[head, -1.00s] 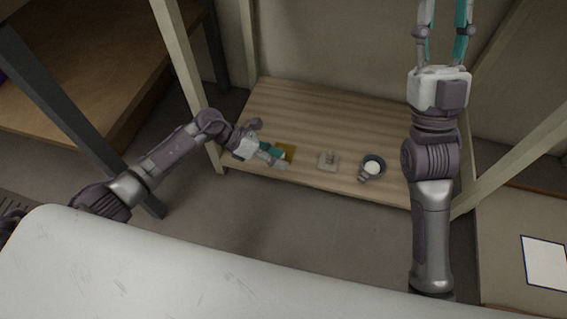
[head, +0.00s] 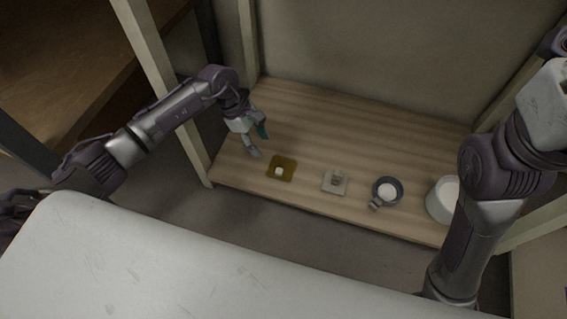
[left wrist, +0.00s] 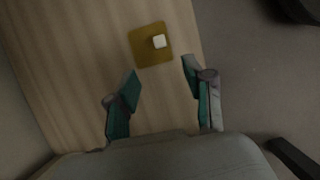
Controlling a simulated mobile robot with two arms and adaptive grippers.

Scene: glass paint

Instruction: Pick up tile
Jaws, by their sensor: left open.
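A flat yellow-brown square (head: 288,163) lies on the wooden shelf with a small white block (head: 279,172) on it. I cannot tell which of them is the tile. In the left wrist view the square (left wrist: 143,52) and the block (left wrist: 159,41) lie just beyond my fingertips. My left gripper (head: 258,142) is open and empty, to the left of the square in the head view. The gap between its fingers (left wrist: 161,68) faces the square. My right arm stands at the right of the head view, with its fingers out of the picture.
On the wooden shelf (head: 310,125), right of the yellow square, are a pale square plate (head: 342,188) with a small item on it, a dark round dish (head: 398,184) with white content, and a white bowl (head: 433,205). Pale posts (head: 160,75) frame the shelf. Its back area is clear.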

